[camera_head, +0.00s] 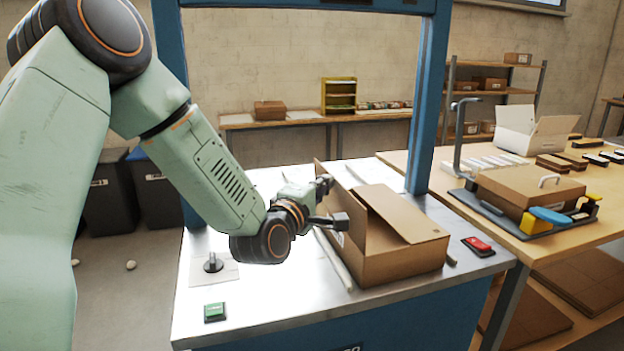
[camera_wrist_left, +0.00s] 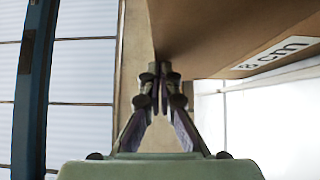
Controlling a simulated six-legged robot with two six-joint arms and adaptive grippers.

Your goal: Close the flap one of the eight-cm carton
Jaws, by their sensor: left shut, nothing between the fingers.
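The brown cardboard carton (camera_head: 402,262) stands on the silver machine table. One broad flap (camera_head: 405,212) lies slanted over its top, sloping toward the right. Another flap (camera_head: 343,184) stands up at its back left. My left gripper (camera_head: 340,221) is shut and empty, beside the carton's left side. In the left wrist view, the closed fingertips (camera_wrist_left: 161,72) are close to the brown carton wall (camera_wrist_left: 210,35), which bears a white "8 cm" label (camera_wrist_left: 275,53). I cannot tell whether they touch it. The carton's inside is mostly hidden. My right gripper is not in view.
A blue frame post (camera_head: 427,100) rises behind the carton. A red button (camera_head: 478,246) is to its right and a green button (camera_head: 215,311) at the front left. A wooden table to the right holds another carton (camera_head: 525,187) in a fixture. The table's front left is mostly clear.

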